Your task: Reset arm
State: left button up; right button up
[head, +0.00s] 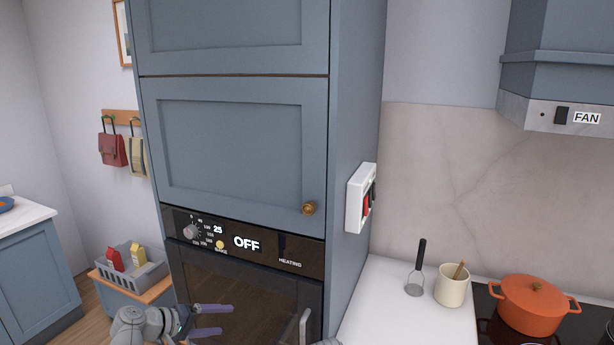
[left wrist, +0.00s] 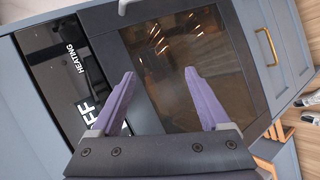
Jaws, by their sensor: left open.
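My left arm comes in at the bottom of the head view, and its gripper (head: 226,320) is open and empty in front of the dark oven door (head: 240,285). In the left wrist view the two purple fingers of the left gripper (left wrist: 160,73) stand wide apart, with the oven glass (left wrist: 185,50) behind them and nothing between them. The oven panel (head: 262,243) reads OFF and 25, and it also shows in the left wrist view (left wrist: 60,75). My right gripper does not show in either view.
A blue cabinet door (head: 235,145) with a brass knob is closed above the oven. A white switch box (head: 357,200) sticks out from the cabinet side. A grey crate (head: 140,272) stands at left.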

pick_arm(q)
jog(key=s+d+f+m+g+y, duration=0.3)
jog(key=s+d+f+m+g, duration=0.4)
jog(key=d, duration=0.6)
jog(key=s+d+f+m+y, duration=0.1)
jog(key=s+d+f+y, duration=0.1)
jog(key=s, duration=0.4)
jog(key=s+d+f+m+g+y+b, duration=0.1)
jog(key=s+d+f+m+y, duration=0.1)
jog(key=s+y, duration=0.3)
jog(key=shift+s+f+y, duration=0.3)
jog(key=shift+s+f, duration=0.3)
jog(key=shift+f, duration=0.2)
jog(key=shift+c, duration=0.4)
